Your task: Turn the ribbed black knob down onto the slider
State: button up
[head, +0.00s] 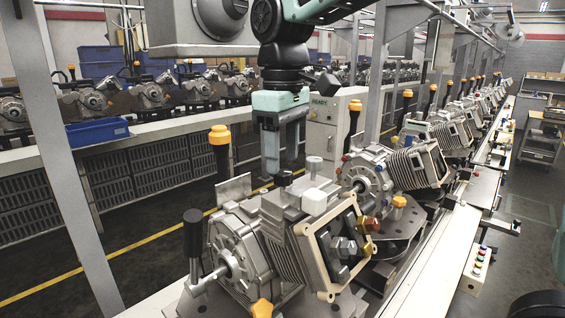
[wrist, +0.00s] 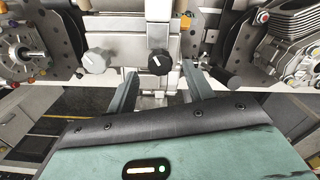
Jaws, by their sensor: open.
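The black knob (head: 284,178) sits on top of the near fixture, just under my gripper (head: 279,168) in the head view. In the wrist view the dark knob (wrist: 159,62) has a white pointer line and lies between the two fingertips of my gripper (wrist: 160,71). The fingers are open, with a gap to the knob on each side. Its ribs are too small to make out. A pale metal strip (wrist: 152,87) runs below the knob and may be the slider; I cannot tell how far the knob stands above it.
A grey knob (head: 314,163) stands close beside the black one; it also shows in the wrist view (wrist: 94,61). A black-handled lever (head: 193,232) and an orange-topped post (head: 220,150) rise nearby. Another engine fixture (head: 396,172) stands behind on the line.

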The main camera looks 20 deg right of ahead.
aim_at(283, 177)
jog(key=shift+f, duration=1.4)
jog(key=shift+c, duration=0.3)
jog(key=c, duration=0.9)
jog(key=shift+m, duration=0.4)
